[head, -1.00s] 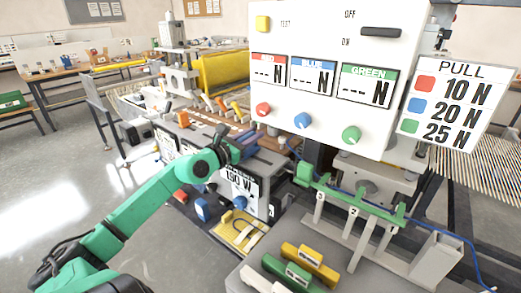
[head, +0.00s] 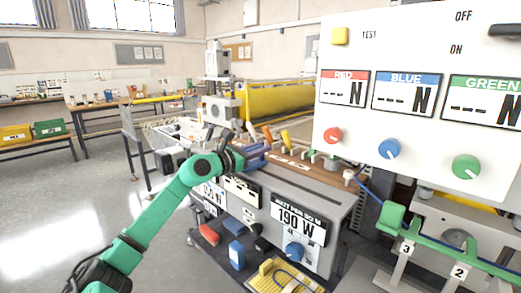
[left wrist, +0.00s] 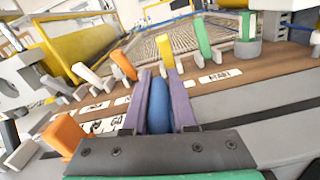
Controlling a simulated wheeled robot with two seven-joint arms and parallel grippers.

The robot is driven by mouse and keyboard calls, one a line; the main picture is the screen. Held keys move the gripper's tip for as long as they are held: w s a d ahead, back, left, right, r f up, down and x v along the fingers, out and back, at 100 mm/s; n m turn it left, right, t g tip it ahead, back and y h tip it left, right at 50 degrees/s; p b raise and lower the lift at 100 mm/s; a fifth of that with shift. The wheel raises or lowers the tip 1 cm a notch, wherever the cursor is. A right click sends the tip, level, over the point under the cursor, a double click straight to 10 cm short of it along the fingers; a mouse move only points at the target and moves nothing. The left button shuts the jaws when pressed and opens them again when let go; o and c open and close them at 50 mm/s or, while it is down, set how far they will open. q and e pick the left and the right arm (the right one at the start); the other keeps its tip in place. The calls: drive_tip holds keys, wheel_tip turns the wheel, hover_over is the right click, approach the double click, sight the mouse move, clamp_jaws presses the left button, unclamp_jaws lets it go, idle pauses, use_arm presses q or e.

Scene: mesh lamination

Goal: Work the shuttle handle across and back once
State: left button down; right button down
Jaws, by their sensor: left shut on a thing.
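My left gripper (head: 256,155) reaches over the lever console from the left, low above its brown top. In the left wrist view its two purple fingers (left wrist: 158,103) stand on either side of a blue handle (left wrist: 159,106) and are shut on it. Which label belongs to this handle cannot be read. Other levers stand on the same console: an orange one (left wrist: 66,135) at the left, another orange one (left wrist: 123,65), a yellow one (left wrist: 165,50) and a green one (left wrist: 203,40). My right gripper is out of view.
A white display panel (head: 420,148) with red, blue and green knobs stands at right. A green rail (head: 450,245) with numbered tags is below it. The grey console front (head: 335,215) carries a 190 W label. Open floor (head: 60,190) lies at left.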

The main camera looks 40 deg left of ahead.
use_arm(q)
drive_tip(key=shift+s+a+r, duration=0.1)
drive_tip(key=shift+a+r, duration=0.15)
drive_tip(key=shift+r, duration=0.1)
drive_tip(key=c, duration=0.8)
unclamp_jaws()
drive_tip(key=shift+o, duration=0.2)
drive_tip(key=shift+a+f, duration=0.2)
drive_tip(key=shift+f, duration=0.05)
drive_tip(key=shift+d, duration=0.1)
drive_tip(key=shift+s+d, duration=0.1)
drive_tip(key=shift+s, duration=0.05)
drive_tip(key=s+b, duration=0.2)
drive_tip(key=s, duration=1.2)
drive_tip(key=shift+s+b, duration=0.15)
drive_tip(key=shift+b, duration=0.15)
